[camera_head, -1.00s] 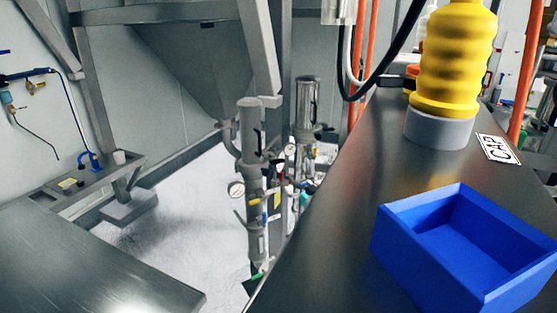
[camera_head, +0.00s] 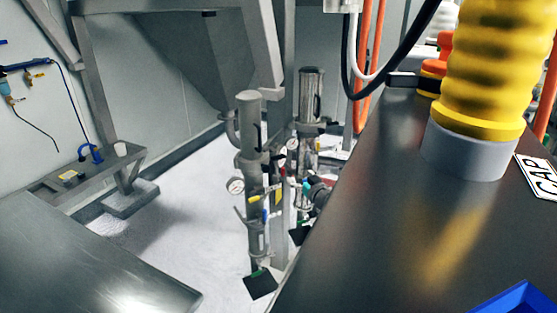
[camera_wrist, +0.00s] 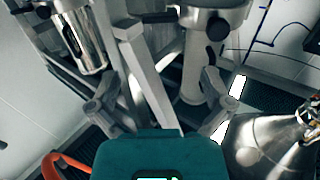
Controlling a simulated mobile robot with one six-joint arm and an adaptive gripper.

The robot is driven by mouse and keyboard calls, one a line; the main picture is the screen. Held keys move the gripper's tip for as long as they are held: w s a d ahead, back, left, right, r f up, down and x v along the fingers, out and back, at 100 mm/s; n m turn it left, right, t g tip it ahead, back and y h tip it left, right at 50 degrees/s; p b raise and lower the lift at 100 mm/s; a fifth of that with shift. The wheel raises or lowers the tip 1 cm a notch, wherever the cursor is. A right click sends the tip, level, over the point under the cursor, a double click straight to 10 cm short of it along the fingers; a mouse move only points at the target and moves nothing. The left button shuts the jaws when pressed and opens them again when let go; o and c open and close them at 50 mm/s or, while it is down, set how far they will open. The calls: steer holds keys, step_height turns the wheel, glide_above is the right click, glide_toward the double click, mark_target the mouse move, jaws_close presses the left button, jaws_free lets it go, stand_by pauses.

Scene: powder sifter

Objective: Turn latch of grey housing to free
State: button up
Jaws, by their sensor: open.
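The grey housing (camera_head: 249,128) is an upright matte cylinder in the middle of the head view. A dark latch handle (camera_head: 262,136) shows on its right side; its exact turn is too small to tell. My gripper (camera_wrist: 160,88) shows in the wrist view, with its grey fingers spread wide and nothing between them. Beyond the fingers are a polished cylinder (camera_wrist: 80,35) at upper left and a grey upright body with a dark knob at upper right. I cannot tell whether that body is the grey housing. My gripper is not visible in the head view.
A shiny steel cylinder (camera_head: 311,95) stands behind and right of the housing. Gauges and small valves crowd below both. A dark counter (camera_head: 390,220) on the right bears a yellow ribbed piece (camera_head: 487,65) and a blue bin (camera_head: 520,298). Pale floor lies left of the housing.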

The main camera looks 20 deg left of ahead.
mark_target(280, 159)
steer(key=x, duration=1.3)
steer(key=shift+w+a, duration=0.1)
steer(key=shift+a, duration=0.1)
steer(key=c, duration=0.9)
